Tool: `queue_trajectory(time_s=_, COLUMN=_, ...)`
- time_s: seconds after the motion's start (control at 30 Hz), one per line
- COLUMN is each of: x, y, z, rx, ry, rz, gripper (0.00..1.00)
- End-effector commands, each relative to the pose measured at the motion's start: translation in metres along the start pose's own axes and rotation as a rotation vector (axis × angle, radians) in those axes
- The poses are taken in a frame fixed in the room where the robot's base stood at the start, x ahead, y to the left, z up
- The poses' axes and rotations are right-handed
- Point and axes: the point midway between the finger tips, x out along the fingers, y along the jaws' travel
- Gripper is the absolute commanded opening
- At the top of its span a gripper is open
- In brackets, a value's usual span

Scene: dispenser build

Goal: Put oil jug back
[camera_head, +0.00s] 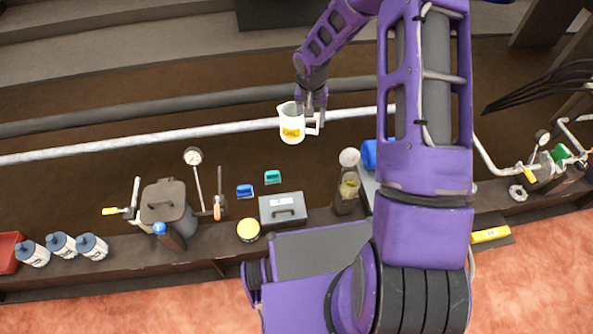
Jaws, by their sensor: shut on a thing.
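The oil jug (291,126) is white with a yellow label and a handle on its right side. It hangs roughly upright in front of the grey pipe, in the upper middle of the head view. My gripper (314,118) is shut on the oil jug at its handle side, coming down from above. The fingertips are small and partly hidden by the jug and handle. My purple arm covers a large part of the right side of the view.
A shelf holds several blue-capped bottles (62,245), a dark lidded bin (165,205), a gauge (193,157), a yellow-topped tin (248,230), a grey box (283,208) and a lantern-like holder (348,190). A long grey pipe (140,137) runs behind them.

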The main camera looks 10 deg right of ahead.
Motion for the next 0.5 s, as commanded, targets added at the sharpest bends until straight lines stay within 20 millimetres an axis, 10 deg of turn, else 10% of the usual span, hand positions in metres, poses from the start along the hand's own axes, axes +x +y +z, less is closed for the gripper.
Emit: queue_trajectory(time_s=0.5, x=0.190, y=-0.002, z=-0.030, rx=0.318, ry=-0.011, rz=0.058, gripper=0.00)
